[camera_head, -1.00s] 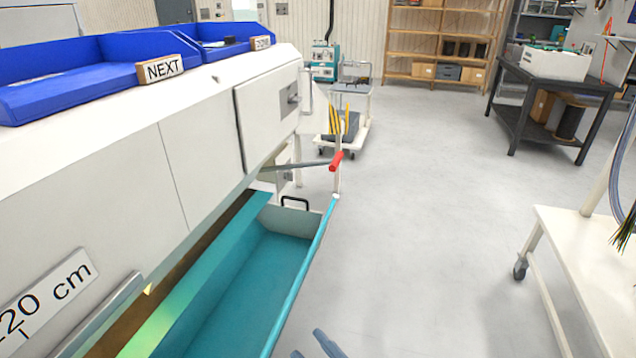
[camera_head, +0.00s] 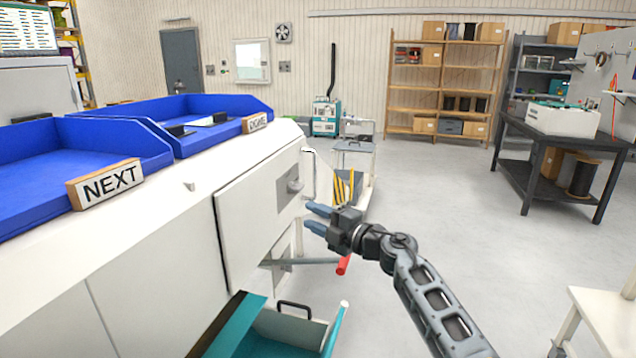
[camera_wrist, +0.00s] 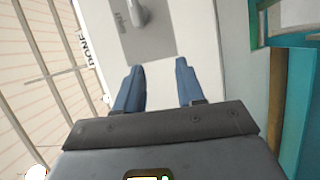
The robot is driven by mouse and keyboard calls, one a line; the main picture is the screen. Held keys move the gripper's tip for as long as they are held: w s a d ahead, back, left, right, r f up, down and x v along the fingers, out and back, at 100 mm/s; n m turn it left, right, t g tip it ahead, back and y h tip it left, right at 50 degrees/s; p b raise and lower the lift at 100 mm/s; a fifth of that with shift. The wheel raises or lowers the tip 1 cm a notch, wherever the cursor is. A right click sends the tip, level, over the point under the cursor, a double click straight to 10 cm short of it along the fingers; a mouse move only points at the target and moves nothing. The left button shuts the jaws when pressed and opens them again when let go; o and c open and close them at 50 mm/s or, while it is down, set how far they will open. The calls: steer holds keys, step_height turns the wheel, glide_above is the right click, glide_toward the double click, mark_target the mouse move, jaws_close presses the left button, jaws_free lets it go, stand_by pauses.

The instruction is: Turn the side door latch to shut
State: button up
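The side door (camera_head: 258,205) is a white panel on the side of the long white machine in the head view. Its latch (camera_head: 294,186) is a small grey handle on a grey plate near the door's right edge. In the wrist view the latch (camera_wrist: 136,14) shows at the top, on its grey plate (camera_wrist: 150,42), beyond the fingertips. My gripper (camera_head: 314,218) has blue fingers spread apart with nothing between them. It is to the right of the latch and points at the door, apart from it.
Blue trays (camera_head: 100,150) sit on the machine's top. A teal open drawer (camera_head: 285,335) and a red-ended lever (camera_head: 343,264) are below the door. A cart (camera_head: 352,185) stands behind my gripper. The grey floor to the right is free up to the dark bench (camera_head: 560,140).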

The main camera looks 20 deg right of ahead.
mark_target(302, 189)
steer(key=shift+n+h, duration=0.3)
steer(key=shift+h, duration=0.1)
steer(key=shift+w+r+b, duration=0.35)
steer(key=shift+w+r, duration=0.1)
steer(key=shift+w, duration=1.3)
steer(key=shift+w+r+b, duration=0.3)
steer(key=shift+w+r, duration=0.1)
steer(key=shift+w, duration=1.35)
steer(key=shift+w+r+b, duration=0.35)
steer(key=shift+w+r, duration=0.1)
steer(key=shift+w, duration=1.3)
steer(key=shift+c, duration=0.4)
jaws_close()
steer(key=shift+f+b, duration=0.15)
steer(key=shift+b, duration=0.15)
